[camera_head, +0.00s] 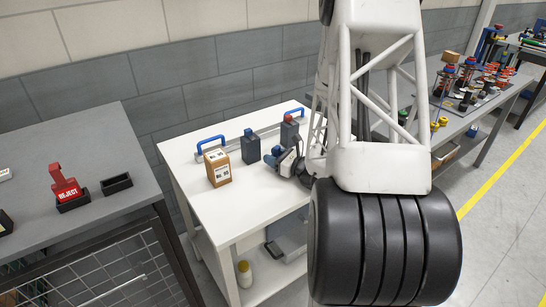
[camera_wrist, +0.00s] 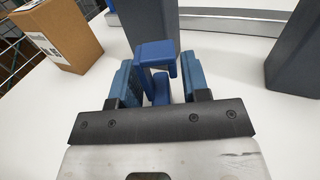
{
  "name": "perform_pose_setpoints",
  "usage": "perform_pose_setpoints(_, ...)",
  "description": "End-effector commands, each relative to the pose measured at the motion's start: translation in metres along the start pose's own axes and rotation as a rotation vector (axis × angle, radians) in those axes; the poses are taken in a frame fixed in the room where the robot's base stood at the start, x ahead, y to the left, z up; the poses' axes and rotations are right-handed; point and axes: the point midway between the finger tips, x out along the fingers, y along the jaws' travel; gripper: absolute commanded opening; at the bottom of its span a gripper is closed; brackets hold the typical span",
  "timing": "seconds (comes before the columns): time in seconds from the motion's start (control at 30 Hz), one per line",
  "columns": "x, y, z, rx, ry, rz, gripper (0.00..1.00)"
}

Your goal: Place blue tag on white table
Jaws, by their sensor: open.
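The blue tag (camera_wrist: 157,52) shows in the wrist view as a blue hooked shape over the white table (camera_wrist: 215,75). My gripper (camera_wrist: 160,86) is open, with one blue finger on each side of the tag. I cannot tell whether the fingers touch it. In the head view, my gripper (camera_head: 281,157) is low over the middle of the white table (camera_head: 240,213), near its right side. There the tag cannot be told apart from the blue fingers.
A cardboard box (camera_head: 217,167) and dark blocks (camera_head: 250,148) stand on the white table beside a metal bar with blue handles (camera_head: 211,141). A red REJECT tag (camera_head: 66,187) and a black holder (camera_head: 116,184) are on the grey table. The table's front is clear.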

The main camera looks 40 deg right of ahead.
Motion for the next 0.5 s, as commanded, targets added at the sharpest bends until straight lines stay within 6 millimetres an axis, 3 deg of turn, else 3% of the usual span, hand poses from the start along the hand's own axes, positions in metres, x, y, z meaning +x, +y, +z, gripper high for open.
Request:
perform_pose_setpoints(0.27, -0.01, -0.001, 0.003, 0.0, 0.0, -0.001, 0.43)
perform_pose_setpoints(0.5, -0.035, -0.001, 0.003, -0.001, 0.0, -0.002, 0.43)
